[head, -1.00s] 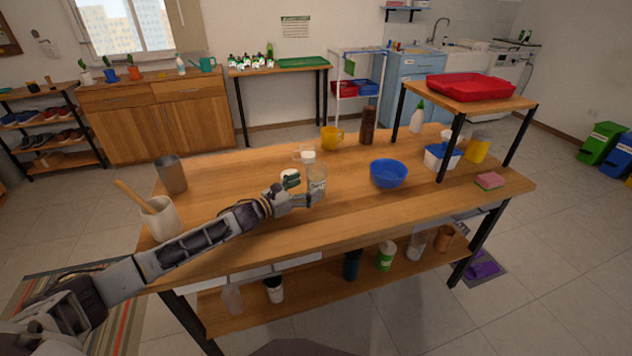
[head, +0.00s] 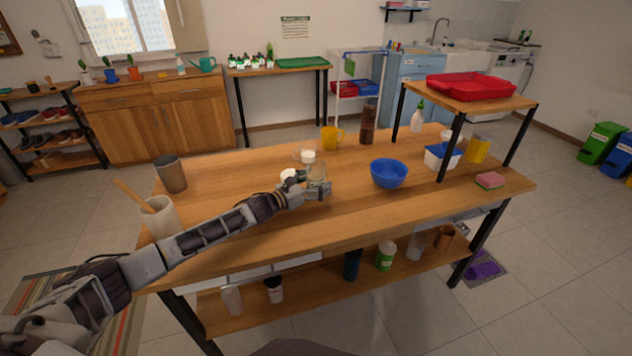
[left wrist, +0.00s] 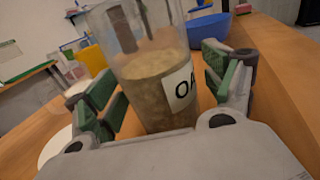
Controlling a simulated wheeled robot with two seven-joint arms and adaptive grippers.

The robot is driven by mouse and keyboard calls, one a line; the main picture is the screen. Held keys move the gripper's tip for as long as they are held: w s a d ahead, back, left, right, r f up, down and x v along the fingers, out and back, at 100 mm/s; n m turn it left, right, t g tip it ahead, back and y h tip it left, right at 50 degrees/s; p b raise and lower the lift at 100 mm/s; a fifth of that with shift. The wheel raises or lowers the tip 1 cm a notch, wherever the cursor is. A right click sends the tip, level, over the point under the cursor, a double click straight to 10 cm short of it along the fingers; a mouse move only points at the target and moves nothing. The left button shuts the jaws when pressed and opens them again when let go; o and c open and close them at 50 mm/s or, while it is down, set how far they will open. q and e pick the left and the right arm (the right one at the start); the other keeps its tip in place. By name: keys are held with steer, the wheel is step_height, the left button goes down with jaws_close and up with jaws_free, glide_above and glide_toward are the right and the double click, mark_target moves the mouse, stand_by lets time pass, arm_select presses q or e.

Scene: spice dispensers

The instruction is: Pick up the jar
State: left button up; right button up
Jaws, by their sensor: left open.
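The clear jar (head: 317,171) stands on the wooden table. In the left wrist view the jar (left wrist: 160,75) holds a brownish, grainy filling and carries a white label, partly cut off, starting with "O". My left gripper (head: 313,185) is at the jar's lower part in the head view. In the left wrist view my left gripper (left wrist: 158,95) is open, with one green-padded finger on each side of the jar. Gaps show between the pads and the glass. The jar's top is outside the wrist view. My right gripper is not in view.
A white-topped item (head: 308,156) stands just behind the jar, and a white round item (head: 289,175) lies to its left. A blue bowl (head: 388,173) is to the right, a yellow mug (head: 331,138) behind.

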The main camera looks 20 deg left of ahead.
arm_select(q)
steer(key=shift+w, duration=0.1)
steer(key=shift+c, duration=0.2)
steer(key=shift+r, duration=0.1)
steer(key=c, duration=1.2)
